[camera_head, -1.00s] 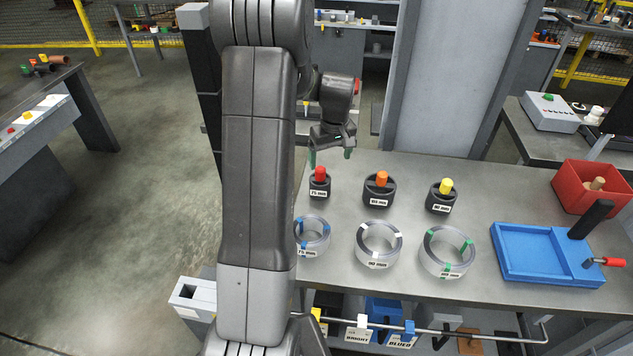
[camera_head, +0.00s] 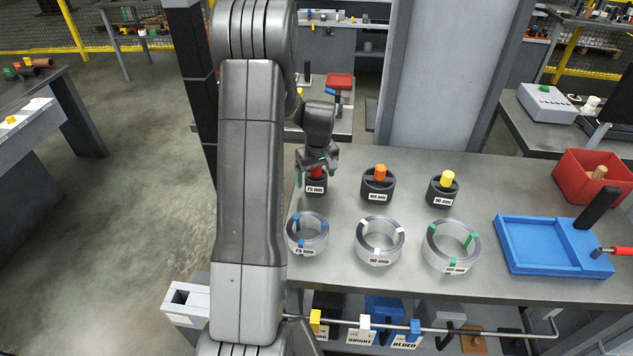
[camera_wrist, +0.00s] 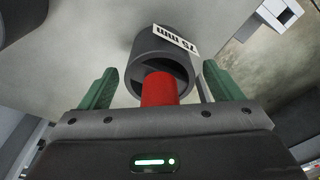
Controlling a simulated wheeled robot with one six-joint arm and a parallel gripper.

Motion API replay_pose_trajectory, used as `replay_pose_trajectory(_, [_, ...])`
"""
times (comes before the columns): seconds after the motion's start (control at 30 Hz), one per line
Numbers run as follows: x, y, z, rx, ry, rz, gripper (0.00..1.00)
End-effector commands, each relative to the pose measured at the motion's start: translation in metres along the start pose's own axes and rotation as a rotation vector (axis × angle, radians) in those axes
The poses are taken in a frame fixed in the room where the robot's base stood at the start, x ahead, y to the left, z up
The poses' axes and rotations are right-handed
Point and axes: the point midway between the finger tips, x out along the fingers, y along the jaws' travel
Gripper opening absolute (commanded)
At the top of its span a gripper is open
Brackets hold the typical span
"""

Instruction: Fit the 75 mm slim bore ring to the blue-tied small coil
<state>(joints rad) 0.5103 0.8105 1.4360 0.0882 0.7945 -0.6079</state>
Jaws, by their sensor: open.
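The 75 mm slim bore ring (camera_head: 316,185) is a dark cylinder with a red knob, standing on the bench at the left of the back row. Its label and red knob also show in the wrist view (camera_wrist: 160,60). My gripper (camera_head: 314,174) is just above it, fingers pointing down. In the wrist view the green fingers (camera_wrist: 160,88) are apart, one on each side of the red knob, with gaps showing. The blue-tied small coil (camera_head: 307,236), labelled 75 mm, lies on the bench in front of the ring. My arm passes close to its left side.
An orange-knobbed ring (camera_head: 378,184) and a yellow-knobbed ring (camera_head: 443,189) stand to the right. A white-tied coil (camera_head: 380,242) and a green-tied coil (camera_head: 451,248) lie in front of them. A blue tray (camera_head: 552,268) and a red bin (camera_head: 593,185) are farther right.

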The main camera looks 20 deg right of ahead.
Motion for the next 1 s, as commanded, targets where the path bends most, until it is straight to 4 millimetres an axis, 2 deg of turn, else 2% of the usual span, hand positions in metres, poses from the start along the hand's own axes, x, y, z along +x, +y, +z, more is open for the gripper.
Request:
replay_pose_trajectory(0.2, [0.000, 0.000, 0.000, 0.000, 0.000, 0.000, 0.86])
replay_pose_trajectory(0.27, [0.000, 0.000, 0.000, 0.000, 0.001, 0.000, 0.76])
replay_pose_trajectory(0.47, [0.000, 0.000, 0.000, 0.000, 0.001, 0.000, 0.37])
replay_pose_trajectory(0.5, [-0.001, 0.000, 0.000, 0.000, 0.001, 0.001, 0.34])
replay_pose_trajectory(0.67, [-0.004, 0.000, -0.001, 0.000, 0.001, 0.001, 0.34])
replay_pose_trajectory(1.0, [-0.030, 0.000, -0.004, 0.000, 0.002, 0.001, 0.34])
